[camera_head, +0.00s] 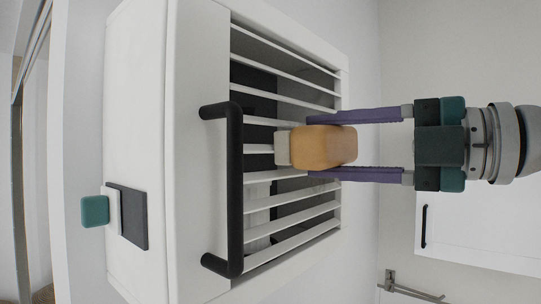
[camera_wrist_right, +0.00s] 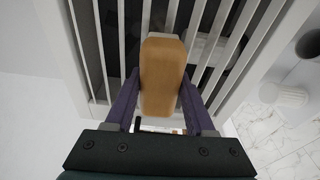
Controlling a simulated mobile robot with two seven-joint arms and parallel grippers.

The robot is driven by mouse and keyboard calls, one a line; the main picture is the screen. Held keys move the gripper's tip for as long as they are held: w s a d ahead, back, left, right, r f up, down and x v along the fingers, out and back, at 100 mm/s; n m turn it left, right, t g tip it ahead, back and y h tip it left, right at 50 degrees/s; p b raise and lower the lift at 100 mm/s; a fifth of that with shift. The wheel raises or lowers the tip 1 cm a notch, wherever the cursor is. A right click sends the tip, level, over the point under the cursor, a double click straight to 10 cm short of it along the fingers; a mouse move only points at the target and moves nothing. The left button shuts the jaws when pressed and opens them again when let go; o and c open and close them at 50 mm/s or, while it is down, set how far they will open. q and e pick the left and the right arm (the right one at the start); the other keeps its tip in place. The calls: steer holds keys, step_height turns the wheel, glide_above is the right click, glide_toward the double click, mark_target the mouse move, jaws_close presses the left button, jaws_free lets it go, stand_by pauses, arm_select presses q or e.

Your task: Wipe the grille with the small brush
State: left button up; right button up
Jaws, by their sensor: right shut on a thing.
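The small brush (camera_head: 325,146) has a rounded tan wooden back and a pale bristle side. My right gripper (camera_head: 312,147) is shut on it, one purple finger on each side. The pale bristle side is at the white slats of the grille (camera_head: 305,228); whether it presses on them I cannot tell. In the right wrist view the brush (camera_wrist_right: 162,75) lies between the fingers (camera_wrist_right: 160,100), in front of the slats (camera_wrist_right: 222,55), and hides part of them. My left gripper is not in view.
The grille sits in a white cabinet (camera_head: 140,100). A black bar handle (camera_head: 235,190) stands out beside the slats. A teal block (camera_head: 95,211) with white and dark plates (camera_head: 133,217) is at the cabinet's left. A white cupboard (camera_head: 480,225) and a metal fitting (camera_head: 405,290) are at right.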

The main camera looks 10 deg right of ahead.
mark_target(358, 147)
steer(key=shift+w+d+f+b, duration=0.1)
steer(key=shift+w+d+b, duration=0.5)
steer(key=shift+w+d, duration=0.35)
steer(key=shift+w+d+b, duration=0.6)
steer(key=shift+w+d, duration=0.1)
steer(key=shift+d, duration=0.35)
steer(key=shift+w+d+b, duration=0.3)
steer(key=shift+w+d, duration=0.4)
steer(key=shift+d, duration=0.2)
steer(key=shift+w+d, duration=0.95)
steer(key=shift+d, duration=0.15)
steer(key=b+v, duration=0.3)
steer(key=v, duration=0.3)
steer(key=shift+s+a, duration=0.35)
steer(key=shift+a, duration=0.05)
steer(key=shift+b, duration=0.3)
